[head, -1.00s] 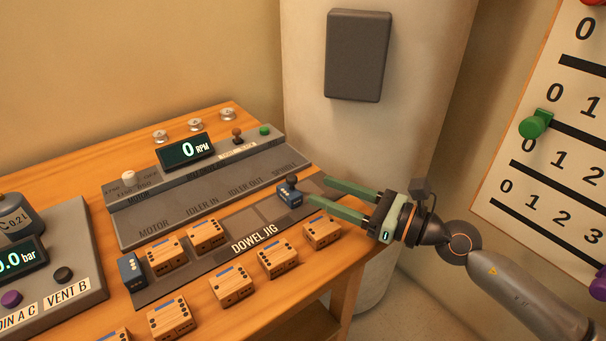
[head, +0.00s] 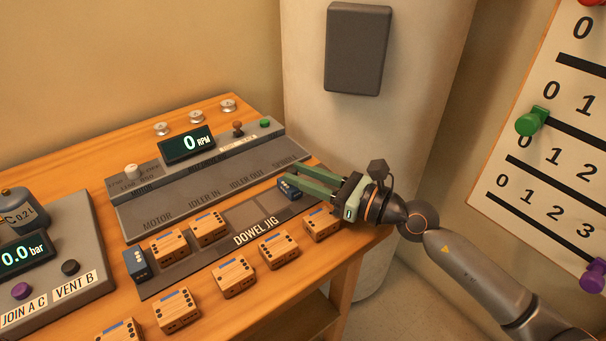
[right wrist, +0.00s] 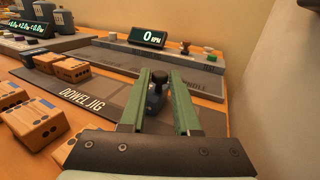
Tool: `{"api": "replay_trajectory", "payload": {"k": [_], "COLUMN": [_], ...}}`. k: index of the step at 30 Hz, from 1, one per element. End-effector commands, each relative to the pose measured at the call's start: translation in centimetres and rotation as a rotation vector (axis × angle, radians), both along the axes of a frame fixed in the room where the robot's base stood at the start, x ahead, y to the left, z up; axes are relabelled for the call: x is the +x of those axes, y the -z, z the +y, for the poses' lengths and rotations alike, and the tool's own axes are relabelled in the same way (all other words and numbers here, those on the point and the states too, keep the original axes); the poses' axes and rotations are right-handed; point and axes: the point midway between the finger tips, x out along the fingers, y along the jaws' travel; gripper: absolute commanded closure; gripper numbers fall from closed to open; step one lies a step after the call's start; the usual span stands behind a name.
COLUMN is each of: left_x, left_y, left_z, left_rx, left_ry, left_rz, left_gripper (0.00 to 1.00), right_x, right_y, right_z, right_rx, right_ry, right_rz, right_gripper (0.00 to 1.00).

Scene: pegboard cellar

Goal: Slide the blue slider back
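The blue slider (head: 289,190) is a small dark blue block at the right end of the dowel jig (head: 210,256), a dark flat plate with white lettering. In the right wrist view, the slider (right wrist: 154,103) shows with its black knob between my fingers. My right gripper (head: 294,173) is open, with its two green fingers one on each side of the knob. I cannot tell whether either finger touches it. A second dark blue block (head: 136,265) stands at the jig's left end. My left gripper is not in view.
Wooden blocks with dark holes (head: 235,277) stand on and in front of the jig. A grey motor console (head: 208,195) lies behind it, with a display reading 0 RPM (head: 187,143). A pale column (head: 370,125) rises behind the table's right end.

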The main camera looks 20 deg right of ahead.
Motion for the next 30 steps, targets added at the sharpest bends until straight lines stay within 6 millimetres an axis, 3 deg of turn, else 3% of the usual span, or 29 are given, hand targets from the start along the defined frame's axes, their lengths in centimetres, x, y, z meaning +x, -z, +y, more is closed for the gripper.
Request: {"api": "replay_trajectory", "payload": {"k": [8, 30], "left_x": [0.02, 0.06], "left_y": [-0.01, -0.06], "left_z": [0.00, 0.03], "left_rx": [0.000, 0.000], "left_ry": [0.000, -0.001], "left_rz": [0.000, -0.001], "left_gripper": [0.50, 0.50], "right_x": [-0.01, -0.02], "right_y": [0.00, 0.01], "right_z": [-0.01, -0.02], "right_rx": [0.000, 0.000], "right_ry": [0.000, 0.000], "right_rz": [0.000, 0.000], "right_gripper": [1.00, 1.00]}}
